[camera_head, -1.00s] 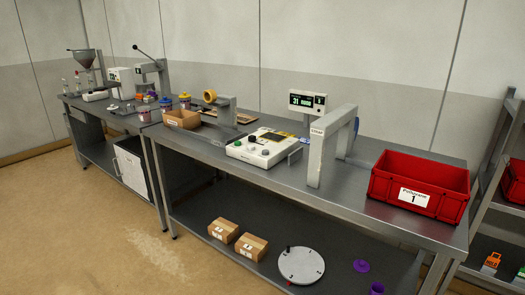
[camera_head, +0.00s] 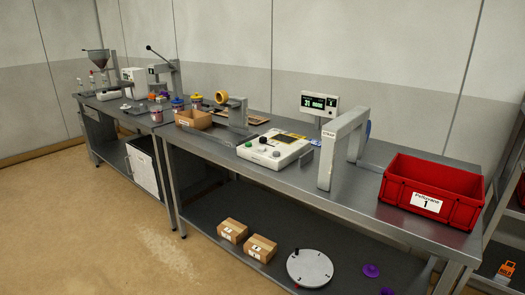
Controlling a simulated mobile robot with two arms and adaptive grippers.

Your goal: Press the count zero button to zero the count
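I cannot tell which control is the count zero button; labels are too small to read. A grey arch frame (camera_head: 328,158) stands to the right of the box. Neither of my grippers is in view.
A red crate (camera_head: 410,203) marked 1 sits at the bench's right end. A cardboard box (camera_head: 193,120) and a tape roll (camera_head: 222,97) stand left of the control box. The lower shelf holds two cartons (camera_head: 233,230) and a round plate (camera_head: 309,267). The floor in front is clear.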

